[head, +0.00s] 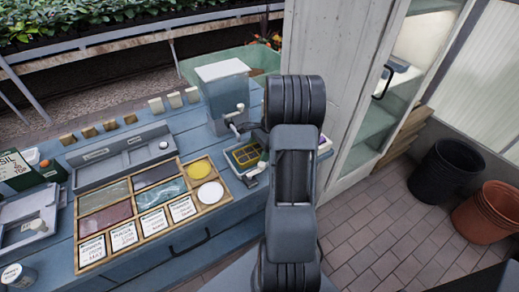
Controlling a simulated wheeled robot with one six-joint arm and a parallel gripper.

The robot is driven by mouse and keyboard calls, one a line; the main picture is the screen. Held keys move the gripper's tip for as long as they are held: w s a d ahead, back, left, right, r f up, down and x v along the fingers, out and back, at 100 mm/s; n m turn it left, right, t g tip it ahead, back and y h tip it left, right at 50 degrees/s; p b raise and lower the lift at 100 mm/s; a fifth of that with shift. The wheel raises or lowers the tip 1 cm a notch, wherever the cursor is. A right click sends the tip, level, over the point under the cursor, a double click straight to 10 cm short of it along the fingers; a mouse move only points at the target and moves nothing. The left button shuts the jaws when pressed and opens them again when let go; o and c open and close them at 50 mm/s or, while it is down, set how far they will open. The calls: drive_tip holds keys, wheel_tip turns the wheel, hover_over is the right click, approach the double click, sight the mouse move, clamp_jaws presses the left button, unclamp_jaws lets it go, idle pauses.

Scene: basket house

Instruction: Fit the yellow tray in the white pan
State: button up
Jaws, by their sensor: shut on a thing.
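The yellow tray (246,155), a small grid with dark cells, shows just left of my arm, over the blue bench. My gripper (252,166) is largely hidden behind my arm; pale parts show beside the tray, and it is shut on the tray. I cannot tell whether the tray touches anything beneath it. A pale object with a purple patch (324,145) peeks out right of my arm. It is mostly hidden, and I cannot tell if it is the white pan. No other clear view of the pan shows.
A grey box with a crank (226,95) stands behind the tray. A wooden sectioned case (147,212) with labels and a yellow and a white disc lies to the left. A grey trough (122,156) is behind it. A cabinet (335,80) stands close right; pots (487,212) stand on the floor.

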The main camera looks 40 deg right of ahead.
drive_tip(key=o, duration=1.1)
drive_tip(key=shift+o, duration=0.2)
drive_tip(key=shift+r+p, duration=3.4)
drive_tip(key=shift+r, duration=0.7)
